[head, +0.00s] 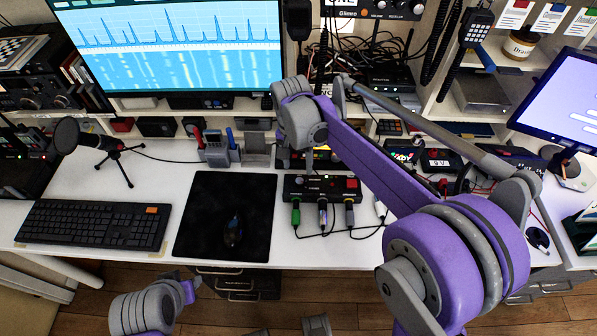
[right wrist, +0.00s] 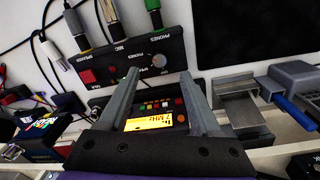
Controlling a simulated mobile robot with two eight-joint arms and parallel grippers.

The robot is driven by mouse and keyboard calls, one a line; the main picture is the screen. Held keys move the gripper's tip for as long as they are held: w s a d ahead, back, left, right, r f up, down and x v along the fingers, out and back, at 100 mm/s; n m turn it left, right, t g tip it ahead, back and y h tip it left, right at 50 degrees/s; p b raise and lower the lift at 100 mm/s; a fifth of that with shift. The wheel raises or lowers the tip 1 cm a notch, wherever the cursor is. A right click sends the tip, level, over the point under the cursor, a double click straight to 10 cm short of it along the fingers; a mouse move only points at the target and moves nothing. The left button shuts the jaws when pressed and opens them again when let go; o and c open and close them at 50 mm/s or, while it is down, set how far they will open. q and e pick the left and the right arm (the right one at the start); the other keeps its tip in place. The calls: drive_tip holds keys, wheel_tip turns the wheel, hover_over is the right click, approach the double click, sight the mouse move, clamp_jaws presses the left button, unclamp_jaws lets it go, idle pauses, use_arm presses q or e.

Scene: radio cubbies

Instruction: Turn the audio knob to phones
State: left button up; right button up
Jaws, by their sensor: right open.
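The black audio box (head: 322,186) stands on the white desk, right of the mouse mat, with several cables plugged into its front edge. In the right wrist view the box (right wrist: 120,52) appears upside down, with PHONES, MIC and SPEAKER labels. Its round grey audio knob (right wrist: 158,61) has labels around it; I cannot tell where it points. My right gripper (right wrist: 160,74) is open, with its fingers apart on either side of the knob in the picture, and nothing is held.
A small radio with a lit yellow display (right wrist: 150,124) sits behind the box. A red button (right wrist: 88,77) is on the box. The mouse mat (head: 205,205), keyboard (head: 95,224) and microphone (head: 95,145) lie left. A pen holder (head: 217,152) stands behind the mat.

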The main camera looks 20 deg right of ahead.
sight(297, 180)
drive_tip(key=shift+w+a+r, duration=0.1)
drive_tip(key=shift+r, duration=2.2)
drive_tip(key=s+d+n+t+p, duration=0.2)
drive_tip(key=s+n+t+p, duration=0.1)
drive_tip(key=s, duration=0.7)
drive_tip(key=s+d+n+t+p, duration=0.2)
drive_tip(key=s+d+n+p, duration=0.1)
drive_tip(key=s, duration=0.8)
drive_tip(key=shift+s+r+n+t+p, duration=0.2)
drive_tip(key=shift+n+t+p, duration=0.25)
drive_tip(key=shift+n, duration=0.15)
drive_tip(key=shift+d, duration=0.1)
